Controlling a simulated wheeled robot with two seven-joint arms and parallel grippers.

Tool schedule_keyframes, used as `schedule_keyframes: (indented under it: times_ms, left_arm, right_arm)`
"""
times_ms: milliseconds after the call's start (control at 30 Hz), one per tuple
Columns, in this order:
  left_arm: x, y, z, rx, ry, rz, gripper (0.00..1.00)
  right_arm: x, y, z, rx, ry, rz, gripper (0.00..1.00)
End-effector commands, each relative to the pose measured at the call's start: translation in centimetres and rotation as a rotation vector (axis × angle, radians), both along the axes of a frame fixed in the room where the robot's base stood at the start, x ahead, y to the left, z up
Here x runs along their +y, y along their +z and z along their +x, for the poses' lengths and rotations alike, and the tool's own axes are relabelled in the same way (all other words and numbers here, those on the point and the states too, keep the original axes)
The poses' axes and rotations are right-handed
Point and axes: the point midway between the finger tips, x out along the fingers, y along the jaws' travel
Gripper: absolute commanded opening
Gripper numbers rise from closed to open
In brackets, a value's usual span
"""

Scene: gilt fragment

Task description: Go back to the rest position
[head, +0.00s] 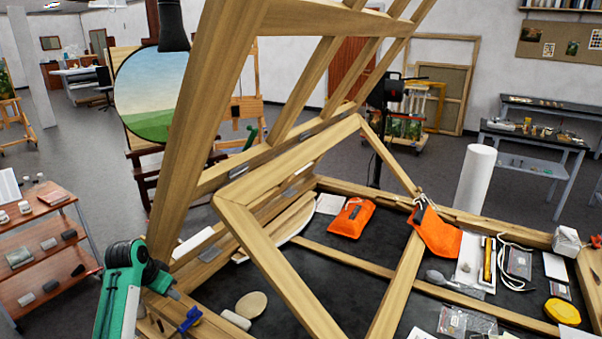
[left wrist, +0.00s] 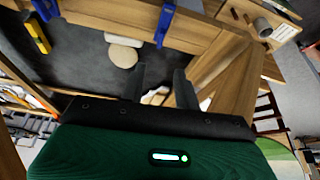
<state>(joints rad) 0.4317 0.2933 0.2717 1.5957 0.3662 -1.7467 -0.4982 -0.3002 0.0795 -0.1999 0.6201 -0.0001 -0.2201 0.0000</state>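My left gripper (left wrist: 161,86) shows two dark fingers standing apart in the left wrist view, with nothing held between them. They are close to the wooden frame beams. In the head view the left gripper (head: 163,281) is at the lower left, beside the wooden frame's left corner; its fingers are hard to make out there. My right gripper is in neither view.
A wooden frame (head: 292,282) tilts over a dark-topped worktable with orange pouches (head: 351,218), a round pad (head: 251,305) and tools. Blue clamps (left wrist: 164,25) sit on its edge. A shelf cart (head: 42,228) stands at left, with open floor behind.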

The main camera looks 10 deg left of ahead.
Motion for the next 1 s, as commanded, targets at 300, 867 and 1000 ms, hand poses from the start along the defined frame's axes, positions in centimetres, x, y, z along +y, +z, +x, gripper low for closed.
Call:
schedule_keyframes:
  times_ms: [300, 867, 1000]
  left_arm:
    - [-5.8, -6.7, -8.2, 0.060, 0.016, 0.094, 0.32]
    - [-18.2, -10.3, -28.0, 0.077, 0.060, 0.103, 0.32]
    - [-19.7, -9.7, -30.8, 0.076, 0.074, 0.085, 0.32]
  right_arm:
    - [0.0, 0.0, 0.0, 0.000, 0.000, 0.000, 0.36]
    - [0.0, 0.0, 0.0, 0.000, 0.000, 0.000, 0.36]
    - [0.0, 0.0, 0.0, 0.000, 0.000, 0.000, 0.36]
